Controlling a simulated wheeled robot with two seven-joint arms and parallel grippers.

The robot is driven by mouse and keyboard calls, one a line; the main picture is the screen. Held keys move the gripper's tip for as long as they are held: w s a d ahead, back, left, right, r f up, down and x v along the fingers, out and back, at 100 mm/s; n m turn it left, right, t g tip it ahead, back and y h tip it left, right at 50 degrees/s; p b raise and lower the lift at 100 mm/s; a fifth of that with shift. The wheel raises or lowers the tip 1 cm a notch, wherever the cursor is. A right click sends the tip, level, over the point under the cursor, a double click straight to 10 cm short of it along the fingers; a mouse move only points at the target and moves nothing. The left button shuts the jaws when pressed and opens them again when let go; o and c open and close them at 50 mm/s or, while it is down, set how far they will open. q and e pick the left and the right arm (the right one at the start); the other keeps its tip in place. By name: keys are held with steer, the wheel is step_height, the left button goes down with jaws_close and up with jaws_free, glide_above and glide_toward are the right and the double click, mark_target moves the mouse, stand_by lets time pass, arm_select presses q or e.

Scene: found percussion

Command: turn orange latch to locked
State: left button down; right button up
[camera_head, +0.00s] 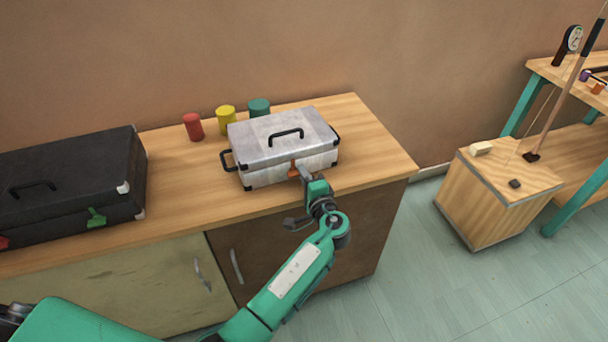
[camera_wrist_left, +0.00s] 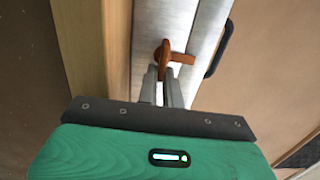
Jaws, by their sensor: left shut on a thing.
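The silver case (camera_head: 285,148) lies shut on the wooden counter, with a black handle on its lid. Its orange latch (camera_head: 293,168) is on the front face, partly hidden by my gripper. My left gripper (camera_head: 303,172) is at the front of the case, shut on the orange latch. In the left wrist view, the two fingers of the left gripper (camera_wrist_left: 163,85) meet at the orange latch (camera_wrist_left: 165,53). One orange arm of the latch sticks out sideways to the right there. My right gripper is not in view.
A black case (camera_head: 70,185) with green and red latches stands at the left of the counter (camera_head: 375,150). Red (camera_head: 193,126), yellow (camera_head: 226,120) and teal (camera_head: 259,107) cans stand behind the silver case. A wooden box (camera_head: 495,200) with a stick stands on the floor at right.

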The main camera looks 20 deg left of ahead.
arm_select(q)
steer(key=c, duration=1.6)
jaws_free()
steer(key=shift+o, duration=0.2)
